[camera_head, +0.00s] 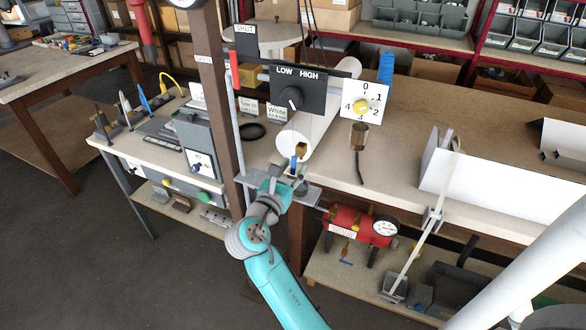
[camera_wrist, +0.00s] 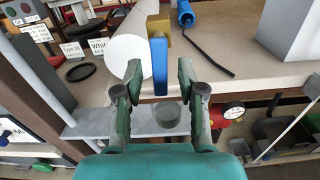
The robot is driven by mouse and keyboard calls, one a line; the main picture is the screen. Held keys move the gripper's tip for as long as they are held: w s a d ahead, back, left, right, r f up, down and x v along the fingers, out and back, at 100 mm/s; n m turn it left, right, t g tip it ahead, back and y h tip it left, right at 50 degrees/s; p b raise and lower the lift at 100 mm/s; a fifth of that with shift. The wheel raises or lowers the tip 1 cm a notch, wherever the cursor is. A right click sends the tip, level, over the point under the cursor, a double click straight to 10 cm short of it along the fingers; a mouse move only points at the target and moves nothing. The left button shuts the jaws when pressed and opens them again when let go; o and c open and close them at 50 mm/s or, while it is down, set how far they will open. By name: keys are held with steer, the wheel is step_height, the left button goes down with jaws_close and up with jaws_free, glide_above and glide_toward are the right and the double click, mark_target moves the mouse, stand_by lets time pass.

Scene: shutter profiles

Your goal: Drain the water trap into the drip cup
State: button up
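A brass valve body (camera_head: 301,148) with a blue lever (camera_head: 294,161) sits in front of the white roll's end. In the wrist view, the brass body (camera_wrist: 160,24) is at top centre and the blue lever (camera_wrist: 159,68) hangs down from it. My gripper (camera_wrist: 159,78) is open, its two fingers apart on either side of the lever in that view; I see no contact. A small grey cup (camera_wrist: 167,116), apparently the drip cup, stands on a grey plate (camera_wrist: 135,122) seen below the lever. In the head view my gripper (camera_head: 283,180) largely covers this area. Water is not visible.
A white roll (camera_head: 320,110) lies on the bench behind. A black panel (camera_head: 298,88) and white dial (camera_head: 363,103) stand above it. A wooden post (camera_head: 219,90) rises at left. A red tank (camera_head: 352,225) with a gauge sits on the lower right shelf.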

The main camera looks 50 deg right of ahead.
steer(key=shift+w+d, duration=0.1)
steer(key=shift+d, duration=0.15)
jaws_close()
